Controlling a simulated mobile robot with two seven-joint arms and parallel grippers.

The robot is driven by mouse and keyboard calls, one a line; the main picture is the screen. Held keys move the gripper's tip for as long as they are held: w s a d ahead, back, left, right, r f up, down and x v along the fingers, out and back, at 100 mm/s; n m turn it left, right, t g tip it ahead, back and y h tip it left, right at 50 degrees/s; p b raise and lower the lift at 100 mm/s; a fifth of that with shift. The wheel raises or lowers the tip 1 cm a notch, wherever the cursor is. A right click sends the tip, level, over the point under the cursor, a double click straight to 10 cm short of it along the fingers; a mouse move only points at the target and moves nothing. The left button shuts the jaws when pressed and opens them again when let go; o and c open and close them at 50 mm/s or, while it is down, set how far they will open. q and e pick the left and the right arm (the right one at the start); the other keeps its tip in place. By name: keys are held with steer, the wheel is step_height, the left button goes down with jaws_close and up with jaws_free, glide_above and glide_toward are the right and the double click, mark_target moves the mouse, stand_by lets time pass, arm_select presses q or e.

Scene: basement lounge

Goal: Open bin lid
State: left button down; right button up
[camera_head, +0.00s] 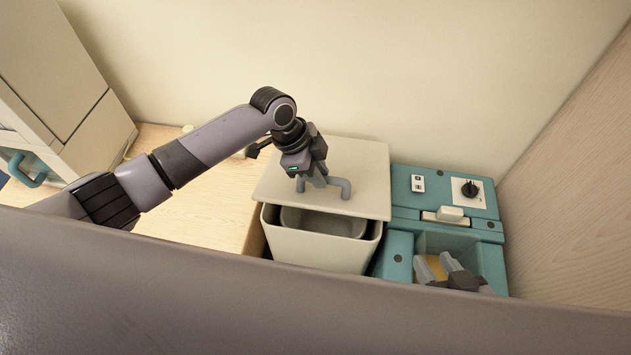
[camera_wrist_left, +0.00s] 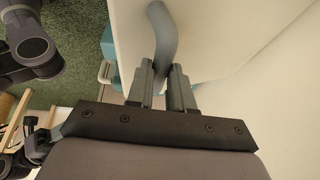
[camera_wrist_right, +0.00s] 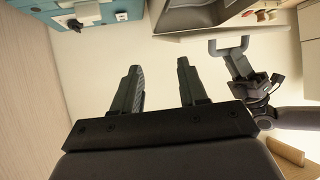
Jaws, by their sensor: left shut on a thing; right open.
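The cream bin (camera_head: 318,252) stands against the wall in the head view. Its flat lid (camera_head: 365,165) is raised at the front, and the dark opening with a grey inner liner (camera_head: 320,222) shows below it. My left gripper (camera_head: 306,180) is shut on the grey lid handle (camera_head: 344,187). In the left wrist view, the bent handle (camera_wrist_left: 162,35) lies between the fingers (camera_wrist_left: 162,75). My right gripper (camera_wrist_right: 160,66) is open and empty in the right wrist view. In the head view it is low at the right (camera_head: 464,279), over the teal unit, away from the lid.
A teal unit (camera_head: 410,212) with a black dial stands right of the bin. A wooden surface (camera_head: 215,205) lies left of it, with a cream cabinet (camera_head: 50,65) beyond. A wood panel (camera_head: 575,170) closes off the right side.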

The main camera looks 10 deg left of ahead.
arm_select(q)
steer(key=w+r, duration=0.6)
steer(key=shift+p, duration=0.35)
arm_select(e)
steer(key=shift+s+d+f, duration=0.2)
steer(key=shift+s+d, duration=0.05)
steer(key=shift+d, duration=0.25)
arm_select(q)
steer(key=shift+a+f, duration=0.1)
steer(key=c, duration=1.3)
jaws_free()
steer(key=shift+o, duration=1.4)
steer(key=shift+f, duration=0.15)
arm_select(e)
steer(key=shift+w, duration=0.1)
arm_select(q)
steer(key=shift+r, duration=0.2)
